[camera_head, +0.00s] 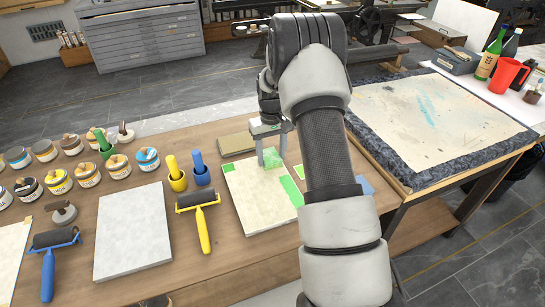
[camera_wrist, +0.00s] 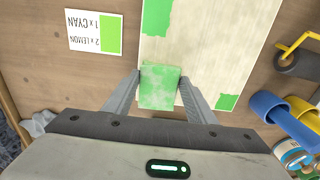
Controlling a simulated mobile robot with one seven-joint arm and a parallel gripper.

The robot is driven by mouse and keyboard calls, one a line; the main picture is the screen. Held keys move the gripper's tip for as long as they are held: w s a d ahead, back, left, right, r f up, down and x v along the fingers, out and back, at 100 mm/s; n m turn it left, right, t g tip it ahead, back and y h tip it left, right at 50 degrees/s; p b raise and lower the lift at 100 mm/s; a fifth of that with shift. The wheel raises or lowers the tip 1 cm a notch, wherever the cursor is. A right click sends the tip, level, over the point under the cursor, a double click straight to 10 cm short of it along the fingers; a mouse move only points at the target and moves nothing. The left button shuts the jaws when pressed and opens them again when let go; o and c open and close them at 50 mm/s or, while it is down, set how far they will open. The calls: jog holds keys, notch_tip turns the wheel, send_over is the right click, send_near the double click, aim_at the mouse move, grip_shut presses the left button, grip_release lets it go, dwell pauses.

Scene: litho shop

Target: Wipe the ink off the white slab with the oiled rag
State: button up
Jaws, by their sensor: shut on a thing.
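The pale slab (camera_head: 252,200) lies on the wooden table and also fills the upper middle of the wrist view (camera_wrist: 205,50). Green ink shows as a strip along its right edge (camera_head: 291,191) and a patch at its far left corner (camera_head: 228,167). My gripper (camera_head: 271,158) points down at the slab's far end. It is shut on the rag (camera_wrist: 160,86), a pale cloth block mottled green, with a finger on either side. The rag is over or on the slab; contact cannot be told. My arm hides part of the slab's right side.
A card with a green swatch (camera_wrist: 94,32) lies beside the slab. A second bare pale slab (camera_head: 133,232) and several ink tins (camera_head: 88,175) lie farther left.

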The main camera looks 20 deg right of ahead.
jog(key=shift+s, duration=1.65)
jog(key=shift+s+f, duration=0.15)
jog(key=shift+s, duration=1.9)
jog(key=shift+s+r, duration=0.15)
jog(key=shift+s, duration=1.45)
jog(key=shift+s+r, duration=0.1)
jog(key=shift+s, duration=1.45)
jog(key=shift+s+f, duration=0.15)
jog(key=shift+s, duration=3.2)
jog(key=shift+w, duration=1.5)
jog(key=shift+s, duration=1.55)
notch_tip(320, 180, up, 6)
jog(key=p, duration=0.4)
